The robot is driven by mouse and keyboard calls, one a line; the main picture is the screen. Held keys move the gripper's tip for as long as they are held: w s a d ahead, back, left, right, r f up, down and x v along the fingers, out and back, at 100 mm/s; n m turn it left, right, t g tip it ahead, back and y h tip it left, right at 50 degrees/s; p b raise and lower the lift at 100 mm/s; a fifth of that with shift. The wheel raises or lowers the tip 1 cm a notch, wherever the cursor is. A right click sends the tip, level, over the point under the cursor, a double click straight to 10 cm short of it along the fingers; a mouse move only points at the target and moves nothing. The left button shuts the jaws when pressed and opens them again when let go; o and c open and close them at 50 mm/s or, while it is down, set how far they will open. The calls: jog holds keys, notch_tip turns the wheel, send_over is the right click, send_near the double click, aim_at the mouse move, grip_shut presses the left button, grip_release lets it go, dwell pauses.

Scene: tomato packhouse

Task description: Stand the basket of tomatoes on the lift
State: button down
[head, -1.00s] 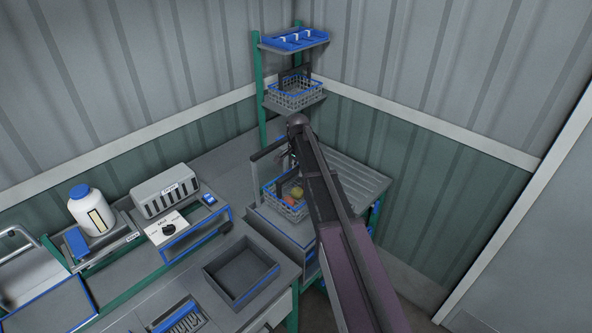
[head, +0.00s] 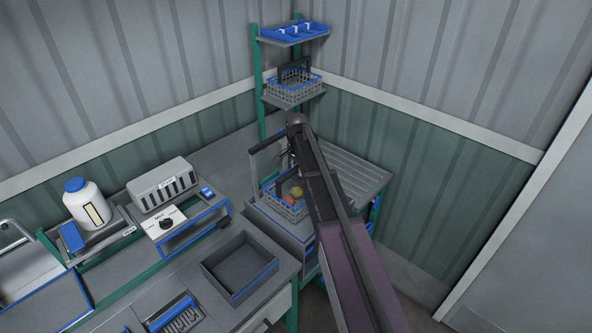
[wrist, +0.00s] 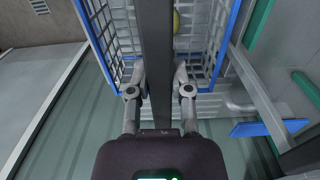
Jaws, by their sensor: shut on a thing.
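The basket of tomatoes (head: 284,212) is a grey mesh basket with a blue rim, partly hidden by my arm in the head view. A red and a yellow tomato (head: 296,191) show inside. My gripper (wrist: 158,88) is shut on the basket's dark handle (wrist: 157,35), which runs between its fingers in the wrist view. The blue-rimmed basket (wrist: 98,35) spreads on both sides there. In the head view the basket is at the grey box-like stand with a dark post, which looks like the lift (head: 272,226). I cannot tell whether its bottom touches the surface.
A ribbed grey bench top (head: 352,172) lies right of the stand. Behind it, a green-posted rack holds another empty-looking basket (head: 294,90) and a blue tray (head: 293,33). An empty dark tray (head: 240,268) and a grey slotted unit (head: 163,187) are on the left.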

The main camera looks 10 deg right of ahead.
jog(key=b, duration=0.4)
send_over(297, 189)
jog(key=shift+f, duration=2.45)
jog(key=shift+f+b, duration=0.6)
jog(key=shift+b, duration=0.15)
jog(key=shift+c, duration=2.3)
grip_release()
jog(key=c, duration=0.3)
jog(key=shift+r, duration=0.15)
jog(key=shift+r+p, duration=3.45)
jog(key=shift+p, duration=0.1)
